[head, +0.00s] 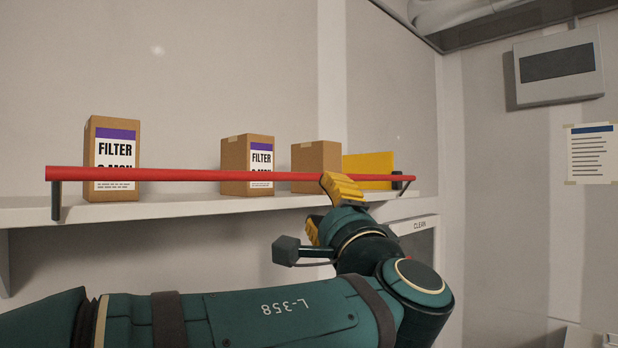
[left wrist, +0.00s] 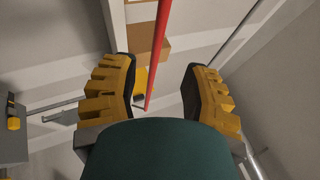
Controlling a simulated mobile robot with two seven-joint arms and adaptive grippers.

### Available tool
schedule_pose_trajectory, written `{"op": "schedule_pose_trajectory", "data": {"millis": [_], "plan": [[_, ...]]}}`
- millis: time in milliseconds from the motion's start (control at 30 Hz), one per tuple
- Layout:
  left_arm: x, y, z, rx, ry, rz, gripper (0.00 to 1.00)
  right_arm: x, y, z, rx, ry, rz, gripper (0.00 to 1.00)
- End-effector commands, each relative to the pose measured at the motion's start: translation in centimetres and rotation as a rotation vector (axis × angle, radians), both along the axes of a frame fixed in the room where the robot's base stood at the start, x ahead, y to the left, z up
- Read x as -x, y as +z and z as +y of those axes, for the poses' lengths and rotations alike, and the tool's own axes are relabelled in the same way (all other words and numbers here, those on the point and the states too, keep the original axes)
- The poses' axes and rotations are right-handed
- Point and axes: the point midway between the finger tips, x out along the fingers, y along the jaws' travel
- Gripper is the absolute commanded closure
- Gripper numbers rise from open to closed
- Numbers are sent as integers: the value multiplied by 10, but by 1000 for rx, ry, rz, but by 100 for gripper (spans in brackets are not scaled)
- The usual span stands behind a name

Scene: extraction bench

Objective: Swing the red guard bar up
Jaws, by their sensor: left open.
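The red guard bar (head: 230,175) lies level along the front of the white shelf, crossing in front of the boxes. A dark bracket (head: 56,200) shows at its left end and another dark fitting (head: 405,184) at its right end. My left gripper (head: 328,209) is open near the right part of the bar, with its upper yellow finger overlapping the bar in the picture. In the left wrist view, the red bar (left wrist: 157,52) shows in the gap between the open fingers (left wrist: 160,95), touching neither visibly. My right gripper is out of view.
On the white shelf (head: 160,208) stand two labelled filter boxes (head: 112,158) (head: 234,154), a plain brown box (head: 315,157) and a yellow item (head: 368,165). A grey wall unit (head: 556,68) hangs at right.

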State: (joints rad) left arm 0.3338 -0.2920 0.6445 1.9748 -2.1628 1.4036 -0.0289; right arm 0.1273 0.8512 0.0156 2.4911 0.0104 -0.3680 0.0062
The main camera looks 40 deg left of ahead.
Motion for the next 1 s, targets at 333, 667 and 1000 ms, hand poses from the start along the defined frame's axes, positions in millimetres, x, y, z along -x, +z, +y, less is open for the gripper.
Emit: {"op": "schedule_pose_trajectory", "data": {"millis": [333,667,1000], "plan": [[-32,28,56,3,2,3,54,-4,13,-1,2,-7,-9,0],[-48,41,85,2,-1,4,54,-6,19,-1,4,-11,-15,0],[-50,42,87,2,-1,3,54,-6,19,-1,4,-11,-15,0]]}}
